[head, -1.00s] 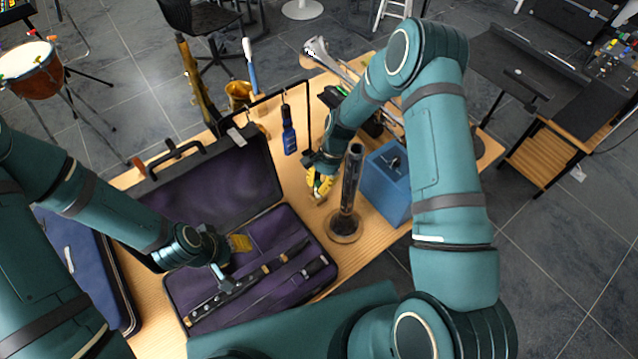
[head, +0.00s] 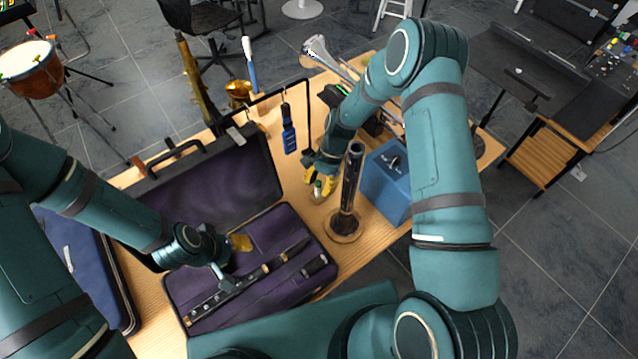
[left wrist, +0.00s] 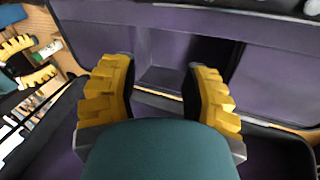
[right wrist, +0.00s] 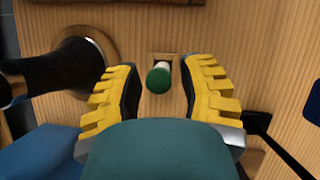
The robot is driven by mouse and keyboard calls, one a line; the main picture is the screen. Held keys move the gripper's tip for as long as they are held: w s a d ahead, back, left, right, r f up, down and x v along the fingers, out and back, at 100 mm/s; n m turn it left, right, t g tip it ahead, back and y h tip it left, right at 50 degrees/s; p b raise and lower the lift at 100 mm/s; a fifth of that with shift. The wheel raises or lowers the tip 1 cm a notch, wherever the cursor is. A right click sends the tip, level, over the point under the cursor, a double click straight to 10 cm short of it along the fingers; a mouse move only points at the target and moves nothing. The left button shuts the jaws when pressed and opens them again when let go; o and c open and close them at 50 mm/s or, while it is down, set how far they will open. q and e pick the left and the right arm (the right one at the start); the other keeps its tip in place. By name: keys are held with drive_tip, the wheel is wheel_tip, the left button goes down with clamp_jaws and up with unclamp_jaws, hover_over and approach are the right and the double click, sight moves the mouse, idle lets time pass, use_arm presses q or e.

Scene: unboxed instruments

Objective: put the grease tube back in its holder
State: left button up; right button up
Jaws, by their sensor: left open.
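The grease tube (right wrist: 158,80), white with a green cap, stands in the dark square opening of a small wooden holder (right wrist: 205,60) in the right wrist view. In the head view the tube (head: 318,188) is small, between yellow fingertips. My right gripper (right wrist: 160,90) is open around the tube, with a gap on both sides. The tube's lower part is hidden in the holder. My left gripper (head: 234,260) is open and empty above the purple-lined instrument case (head: 290,222); its spread fingers (left wrist: 160,90) show in the left wrist view.
A dark upright instrument joint on a round wooden stand (head: 343,228) is close to my right gripper, with a blue box (head: 385,190) beside it. A black rack with a hanging blue brush (head: 289,135) stands behind. Dark instrument pieces (head: 230,300) lie in the case.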

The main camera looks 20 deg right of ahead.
drive_tip(key=v, duration=1.2)
idle(0.3)
